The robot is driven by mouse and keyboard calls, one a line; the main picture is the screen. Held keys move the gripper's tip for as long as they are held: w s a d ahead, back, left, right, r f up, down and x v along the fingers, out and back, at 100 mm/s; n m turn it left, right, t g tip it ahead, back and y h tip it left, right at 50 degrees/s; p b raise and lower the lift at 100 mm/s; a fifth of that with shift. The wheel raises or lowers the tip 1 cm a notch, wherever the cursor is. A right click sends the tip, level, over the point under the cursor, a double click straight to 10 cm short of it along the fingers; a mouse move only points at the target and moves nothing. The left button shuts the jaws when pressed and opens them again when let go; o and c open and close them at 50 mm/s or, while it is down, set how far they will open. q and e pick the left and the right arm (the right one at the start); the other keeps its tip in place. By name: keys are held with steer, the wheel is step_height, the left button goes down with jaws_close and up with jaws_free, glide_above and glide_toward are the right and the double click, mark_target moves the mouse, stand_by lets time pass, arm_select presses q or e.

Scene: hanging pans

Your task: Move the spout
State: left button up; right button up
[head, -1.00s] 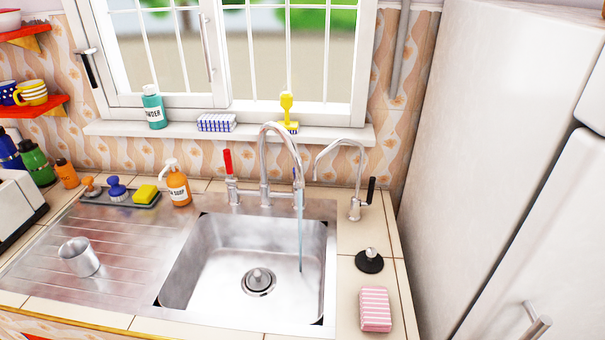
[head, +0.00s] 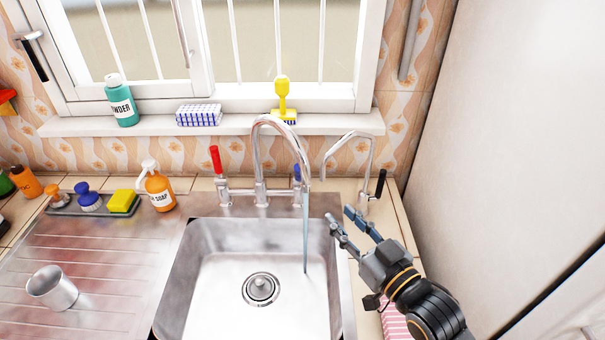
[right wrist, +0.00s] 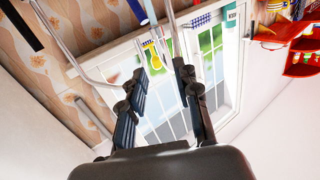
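The chrome spout (head: 257,150) of the main faucet arches up and over the sink (head: 210,290) in the head view. Its outlet end is over the sink's right part, and a thin stream of water (head: 305,235) falls from it. The faucet has a red lever (head: 215,160) on the left and a blue one (head: 297,172) on the right, partly hidden behind the spout. My right gripper (head: 340,214) is open and empty at the sink's right rim, right of the stream and below the spout's end. Its spread fingers show in the right wrist view (right wrist: 161,72). My left gripper is out of view.
A second slim tap (head: 370,160) with a black lever stands close behind my right gripper. A tall white cabinet or fridge (head: 520,130) bounds the right. A soap bottle (head: 158,190) and metal cup (head: 52,289) stand left. A yellow brush (head: 282,95) is on the sill.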

mark_target(309, 182)
steer(key=p+x, duration=0.3)
steer(key=x, duration=0.9)
steer(key=shift+r, duration=0.15)
steer(key=shift+w+a, duration=0.15)
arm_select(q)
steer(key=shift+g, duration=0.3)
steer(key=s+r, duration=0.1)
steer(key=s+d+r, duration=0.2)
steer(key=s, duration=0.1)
arm_select(e)
jaws_close()
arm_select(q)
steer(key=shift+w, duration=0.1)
